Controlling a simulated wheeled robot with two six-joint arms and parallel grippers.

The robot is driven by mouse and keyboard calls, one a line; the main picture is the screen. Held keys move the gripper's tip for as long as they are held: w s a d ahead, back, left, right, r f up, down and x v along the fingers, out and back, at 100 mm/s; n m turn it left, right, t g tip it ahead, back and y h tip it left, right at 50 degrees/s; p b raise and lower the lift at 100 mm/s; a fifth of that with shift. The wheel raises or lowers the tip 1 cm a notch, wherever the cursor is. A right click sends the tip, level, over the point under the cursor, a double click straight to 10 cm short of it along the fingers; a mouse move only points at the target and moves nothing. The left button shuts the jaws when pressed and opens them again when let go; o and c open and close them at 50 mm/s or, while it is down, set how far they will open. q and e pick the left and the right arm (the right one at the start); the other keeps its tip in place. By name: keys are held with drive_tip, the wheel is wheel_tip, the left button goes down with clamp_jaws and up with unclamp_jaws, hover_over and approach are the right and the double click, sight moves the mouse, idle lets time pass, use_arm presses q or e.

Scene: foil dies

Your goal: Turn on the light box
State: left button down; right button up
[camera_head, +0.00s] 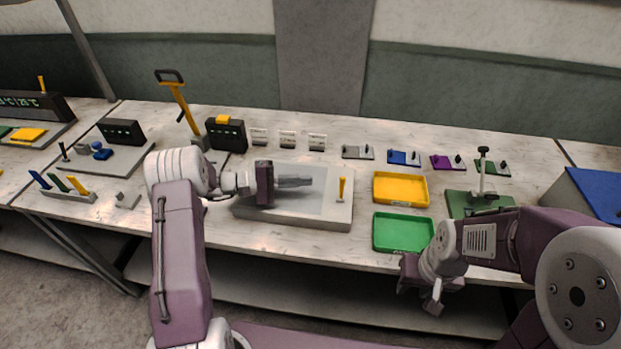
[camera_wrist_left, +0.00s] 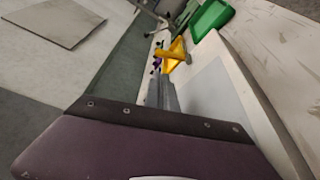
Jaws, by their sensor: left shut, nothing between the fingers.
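The light box (camera_head: 293,222) is a low, pale slab on the table with a flat grey panel (camera_head: 312,203) on top. The panel looks grey and unlit. A small yellow lever (camera_head: 341,188) stands upright near the slab's right end. My left gripper (camera_head: 309,182) is shut and empty above the panel, pointing right toward the lever and apart from it. In the left wrist view its fingers (camera_wrist_left: 161,93) show beside the grey panel (camera_wrist_left: 212,88), with yellow shapes beyond the tips. My right gripper (camera_head: 434,305) hangs in front of the table's edge; its fingers are too small to judge.
A yellow tray (camera_head: 401,203) and a green tray (camera_head: 376,246) lie right of the light box. A green-based stand (camera_head: 455,209) is further right. Small coloured blocks and pale switches line the back. A black box (camera_head: 228,138) and a yellow-handled lever (camera_head: 183,108) stand behind on the left.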

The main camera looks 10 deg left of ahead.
sight(342, 189)
use_arm(q)
drive_tip(key=p+x, duration=0.1)
drive_tip(key=x, duration=0.6)
drive_tip(key=shift+d, duration=0.15)
drive_tip(key=shift+w+d, duration=0.1)
drive_tip(key=shift+d, duration=0.15)
